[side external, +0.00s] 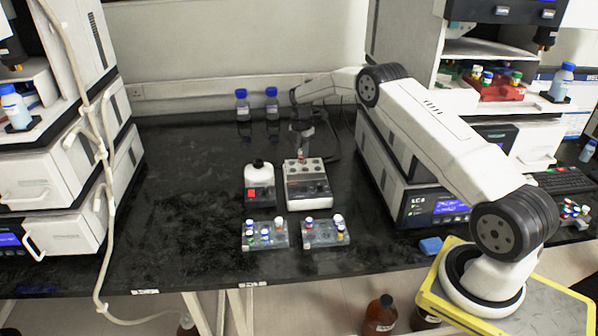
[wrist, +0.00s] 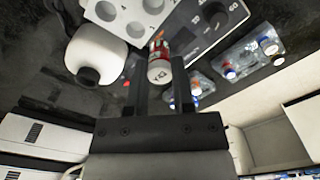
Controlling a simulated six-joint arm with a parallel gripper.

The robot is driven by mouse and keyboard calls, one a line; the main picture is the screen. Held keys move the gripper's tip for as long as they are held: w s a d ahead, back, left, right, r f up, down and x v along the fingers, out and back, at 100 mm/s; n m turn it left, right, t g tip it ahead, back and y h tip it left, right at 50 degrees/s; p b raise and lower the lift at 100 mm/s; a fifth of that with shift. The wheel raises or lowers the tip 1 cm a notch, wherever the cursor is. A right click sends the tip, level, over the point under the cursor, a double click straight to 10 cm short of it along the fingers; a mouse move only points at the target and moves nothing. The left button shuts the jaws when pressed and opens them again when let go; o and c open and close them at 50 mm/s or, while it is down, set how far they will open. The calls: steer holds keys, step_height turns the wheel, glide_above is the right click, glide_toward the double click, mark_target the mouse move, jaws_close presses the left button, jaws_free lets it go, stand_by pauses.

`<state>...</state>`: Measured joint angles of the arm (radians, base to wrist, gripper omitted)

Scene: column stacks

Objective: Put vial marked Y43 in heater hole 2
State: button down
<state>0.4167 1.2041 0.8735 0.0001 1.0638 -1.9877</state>
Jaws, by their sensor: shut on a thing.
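My gripper (side external: 301,147) is above the back part of the heater block in the side view. In the side view the vial is a small red and white spot (side external: 301,156) under the fingers. The heater (side external: 307,190) is a white box with round holes on its top and a dark front panel. Its holes (wrist: 133,29) and knob show in the wrist view. Whether the vial touches the heater cannot be told.
A white device with a black top (side external: 259,182) stands left of the heater. Two clear racks with capped vials, a left rack (side external: 249,243) and a right rack (side external: 320,243), lie in front. Two blue-capped bottles (side external: 242,102) stand behind. The black bench at left is clear.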

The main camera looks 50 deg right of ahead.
steer(key=shift+w+d, duration=0.2)
steer(key=shift+d, duration=1.15)
steer(key=shift+f, duration=0.2)
steer(key=shift+f, duration=1.75)
steer(key=shift+f, duration=1.25)
stand_by(0.7)
steer(key=shift+c, duration=0.4)
jaws_free()
steer(key=shift+r, duration=0.25)
